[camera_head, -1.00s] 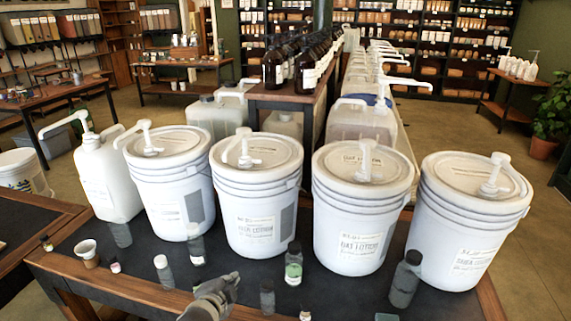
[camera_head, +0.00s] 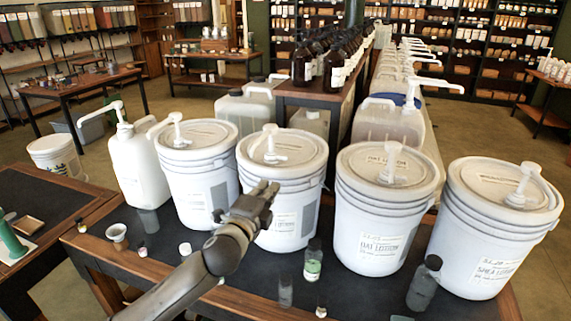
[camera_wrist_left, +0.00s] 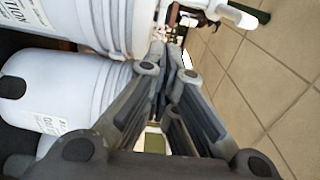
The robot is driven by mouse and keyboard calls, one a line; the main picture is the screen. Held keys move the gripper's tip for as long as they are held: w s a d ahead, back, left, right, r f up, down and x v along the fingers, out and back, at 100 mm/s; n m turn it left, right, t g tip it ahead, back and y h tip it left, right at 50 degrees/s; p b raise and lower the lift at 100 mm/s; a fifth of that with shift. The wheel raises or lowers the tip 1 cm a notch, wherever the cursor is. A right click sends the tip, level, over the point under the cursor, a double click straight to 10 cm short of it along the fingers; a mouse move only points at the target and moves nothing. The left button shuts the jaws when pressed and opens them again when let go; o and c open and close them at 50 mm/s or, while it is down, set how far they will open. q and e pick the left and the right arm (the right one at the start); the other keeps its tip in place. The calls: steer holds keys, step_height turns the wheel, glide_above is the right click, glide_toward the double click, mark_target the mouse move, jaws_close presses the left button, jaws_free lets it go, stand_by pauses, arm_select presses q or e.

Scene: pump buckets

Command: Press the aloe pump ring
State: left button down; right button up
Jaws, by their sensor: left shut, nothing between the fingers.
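Several white pump buckets stand in a row on the dark table, with a white pump jug (camera_head: 138,165) at their left end. No label clearly reads "aloe", so I cannot tell which pump that is. The leftmost bucket (camera_head: 192,190) and the second bucket (camera_head: 300,207) each have a white pump on the lid; the second bucket's pump (camera_head: 269,150) stands above my gripper. My left gripper (camera_head: 266,188) is shut and empty in front of the second bucket, below its lid. In the left wrist view, the gripper (camera_wrist_left: 170,55) lies beside white bucket walls (camera_wrist_left: 85,22).
The oat lotion bucket (camera_head: 375,225) and the shea lotion bucket (camera_head: 490,245) stand to the right. Small bottles, including a green-labelled one (camera_head: 313,265) and a grey one (camera_head: 424,285), and a small cup (camera_head: 117,236) stand along the table's front.

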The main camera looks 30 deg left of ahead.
mark_target(285, 171)
arm_select(q)
steer(key=p+x, duration=0.3)
steer(key=x, duration=1)
steer(key=shift+w+a+p, duration=0.15)
steer(key=shift+p, duration=0.15)
steer(key=shift+f, duration=0.1)
